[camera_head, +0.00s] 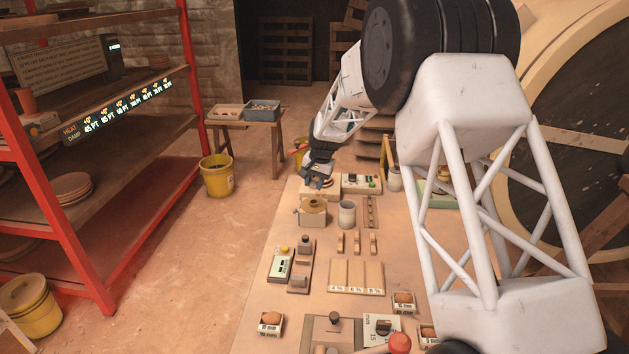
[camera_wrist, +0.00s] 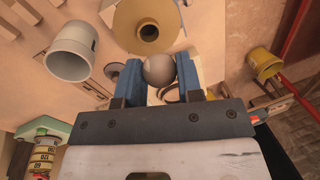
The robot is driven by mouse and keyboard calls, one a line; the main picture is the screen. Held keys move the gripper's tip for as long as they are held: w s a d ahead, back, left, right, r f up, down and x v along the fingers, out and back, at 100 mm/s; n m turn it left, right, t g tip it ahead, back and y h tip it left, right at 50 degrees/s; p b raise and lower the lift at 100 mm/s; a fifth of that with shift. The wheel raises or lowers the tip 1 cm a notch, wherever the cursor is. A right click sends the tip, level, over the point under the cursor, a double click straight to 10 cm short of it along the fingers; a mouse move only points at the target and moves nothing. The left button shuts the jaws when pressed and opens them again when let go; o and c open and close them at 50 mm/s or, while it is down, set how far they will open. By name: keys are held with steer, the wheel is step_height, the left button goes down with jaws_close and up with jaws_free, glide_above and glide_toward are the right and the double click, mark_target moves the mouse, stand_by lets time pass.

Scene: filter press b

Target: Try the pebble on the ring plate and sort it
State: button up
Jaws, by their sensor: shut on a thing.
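My gripper (camera_head: 318,180) is over the far left part of the table. In the wrist view its blue fingers (camera_wrist: 159,80) are shut on a round grey pebble (camera_wrist: 159,70). The pebble is not clear in the head view. A yellow-brown round plate with a central opening or boss, apparently the ring plate (camera_wrist: 148,31), lies just beyond the fingertips in the wrist view. In the head view it seems to sit on a small box (camera_head: 313,219). The pebble looks apart from its centre. A wooden tray with labelled lanes (camera_head: 357,278) lies nearer on the table.
A grey cup (camera_head: 347,214) stands right of the box and shows in the wrist view (camera_wrist: 70,62). Small wooden blocks (camera_head: 356,243) and a display unit (camera_head: 281,264) occupy the middle. A yellow bucket (camera_head: 217,178) stands on the floor.

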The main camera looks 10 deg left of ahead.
steer(key=shift+f, duration=2.45)
steer(key=o, duration=1)
steer(key=shift+s+d+r, duration=0.1)
steer(key=shift+d+r, duration=0.15)
steer(key=shift+r, duration=1)
steer(key=shift+d+r, duration=0.25)
steer(key=shift+r, duration=1.05)
steer(key=shift+s+d+r, duration=0.1)
steer(key=shift+d+r, duration=0.15)
steer(key=shift+r, duration=1)
steer(key=shift+r, duration=0.1)
